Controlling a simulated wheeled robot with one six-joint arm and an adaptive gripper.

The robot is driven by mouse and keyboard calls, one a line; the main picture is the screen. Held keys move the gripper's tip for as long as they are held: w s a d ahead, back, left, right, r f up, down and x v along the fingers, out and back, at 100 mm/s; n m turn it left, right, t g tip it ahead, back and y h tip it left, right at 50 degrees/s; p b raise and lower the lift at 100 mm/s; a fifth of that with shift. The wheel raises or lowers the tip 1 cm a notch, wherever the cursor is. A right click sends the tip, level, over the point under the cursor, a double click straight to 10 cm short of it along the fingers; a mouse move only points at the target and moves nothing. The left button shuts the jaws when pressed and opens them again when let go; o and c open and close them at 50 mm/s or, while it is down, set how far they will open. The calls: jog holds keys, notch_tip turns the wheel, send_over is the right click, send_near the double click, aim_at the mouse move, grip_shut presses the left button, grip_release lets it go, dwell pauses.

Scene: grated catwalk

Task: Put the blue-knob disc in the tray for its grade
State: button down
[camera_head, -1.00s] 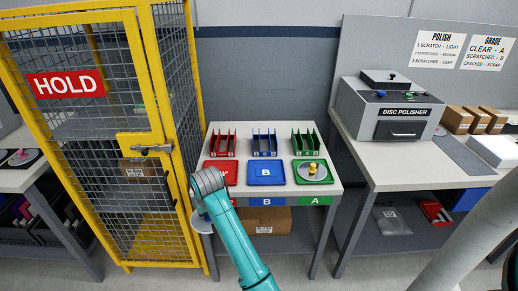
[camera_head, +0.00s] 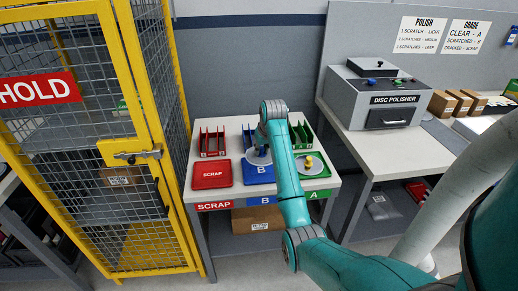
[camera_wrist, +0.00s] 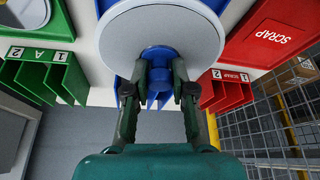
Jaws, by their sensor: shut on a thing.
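My gripper (camera_wrist: 158,88) is shut on the blue knob (camera_wrist: 158,62) of a pale grey disc (camera_wrist: 160,30). In the head view the disc (camera_head: 256,160) is held over the blue B tray (camera_head: 260,178), partly hidden by my arm. I cannot tell whether it touches the tray. The disc's visible face looks plain; fine marks are too small to tell. The red SCRAP tray (camera_head: 212,176) is empty, to the left. The green A tray (camera_head: 326,172) is to the right and holds a disc with a yellow knob (camera_head: 309,162).
Red (camera_head: 212,142), blue and green slotted racks stand behind the trays. A yellow mesh cage (camera_head: 150,110) marked HOLD is at left. A disc polisher (camera_head: 385,100) stands on the right bench. A wall sign (camera_head: 468,38) reads clear A, scratched B, cracked scrap.

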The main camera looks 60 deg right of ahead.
aim_at(263, 156)
jog(key=shift+f, duration=2.3)
jog(key=shift+a+f, duration=0.1)
jog(key=shift+f, duration=0.1)
jog(key=shift+f, duration=1.05)
jog(key=c, duration=0.5)
grip_release()
jog(key=shift+r, duration=0.15)
jog(key=shift+r, duration=3.85)
